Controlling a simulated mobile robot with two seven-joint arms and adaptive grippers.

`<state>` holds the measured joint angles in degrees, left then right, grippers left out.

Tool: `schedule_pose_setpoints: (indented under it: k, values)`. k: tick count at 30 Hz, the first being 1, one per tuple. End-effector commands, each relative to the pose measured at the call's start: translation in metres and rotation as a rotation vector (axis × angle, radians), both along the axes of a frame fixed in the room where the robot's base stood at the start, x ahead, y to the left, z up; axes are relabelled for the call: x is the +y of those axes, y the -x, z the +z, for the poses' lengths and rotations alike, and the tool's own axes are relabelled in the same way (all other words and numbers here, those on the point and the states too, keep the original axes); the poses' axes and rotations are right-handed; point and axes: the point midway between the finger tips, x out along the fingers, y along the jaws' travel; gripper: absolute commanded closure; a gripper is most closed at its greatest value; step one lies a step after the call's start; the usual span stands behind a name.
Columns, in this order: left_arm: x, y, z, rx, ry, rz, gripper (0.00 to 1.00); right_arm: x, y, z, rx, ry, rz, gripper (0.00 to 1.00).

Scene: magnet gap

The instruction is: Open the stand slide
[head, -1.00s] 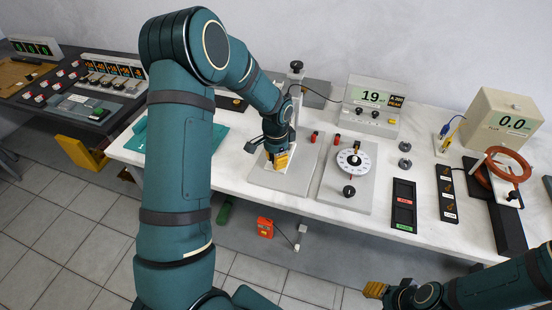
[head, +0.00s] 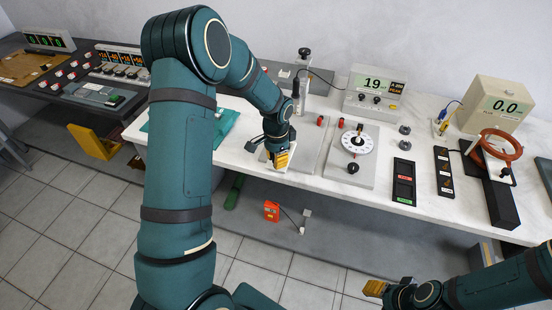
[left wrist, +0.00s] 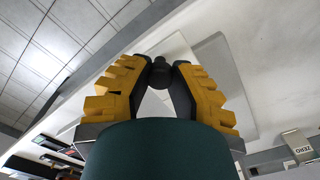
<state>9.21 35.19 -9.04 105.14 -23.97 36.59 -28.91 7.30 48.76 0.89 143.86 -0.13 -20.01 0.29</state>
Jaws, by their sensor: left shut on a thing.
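The stand has a grey base plate (head: 311,150) on the white table and a dark-topped upright post (head: 303,80) at its back. A pale slide plate (head: 264,155) lies low at the stand's left front, partly hidden by my left gripper. My left gripper (head: 282,160) points down over this plate. In the left wrist view its yellow fingers are shut on a dark round knob (left wrist: 160,74), with the pale plate (left wrist: 176,50) beyond. My right gripper (head: 375,288) is at the lower right, off the table and away from the stand; its finger gap is unclear.
Right of the stand are a dial plate (head: 350,172), a meter (head: 372,87), black trays (head: 403,183) and an orange coil (head: 500,148). A dark console (head: 80,85) stands at the left. An orange box (head: 271,211) lies below the table. Tiled floor is open in front.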

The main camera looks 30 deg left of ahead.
Motion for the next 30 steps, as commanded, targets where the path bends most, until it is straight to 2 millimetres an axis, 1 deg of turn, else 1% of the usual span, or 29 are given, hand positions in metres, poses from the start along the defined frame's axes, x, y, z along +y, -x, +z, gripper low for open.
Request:
schedule_pose_setpoints:
  k: [2, 3, 5, 13, 17, 20, 30]
  values:
    - [0.0, 0.0, -0.001, 0.001, 0.0, 0.0, 1.0, 0.0, 0.0, 0.0, 0.0, 0.0, 0.0, 0.53]
    - [0.0, 0.0, -0.001, 0.001, 0.0, 0.0, 0.64, 0.0, 0.0, 0.0, 0.0, 0.0, 0.0, 0.53]
    - [0.0, 0.0, -0.001, 0.001, 0.0, 0.0, 0.44, 0.0, 0.0, 0.0, 0.0, 0.0, 0.0, 0.53]
    - [0.0, 0.0, -0.001, 0.001, 0.0, 0.0, 0.44, 0.0, 0.0, 0.0, 0.0, 0.0, 0.0, 0.53]
    - [0.0, 0.0, 0.005, -0.001, 0.001, 0.0, 0.44, 0.0, 0.0, 0.0, 0.0, 0.0, 0.0, 0.53]
    - [0.0, -0.001, 0.017, -0.003, -0.001, -0.001, 0.44, 0.0, 0.0, 0.0, 0.0, 0.0, 0.0, 0.53]
    - [0.0, -0.001, 0.085, -0.004, 0.0, 0.0, 0.44, 0.0, 0.0, 0.0, 0.0, 0.0, 0.0, 0.53]
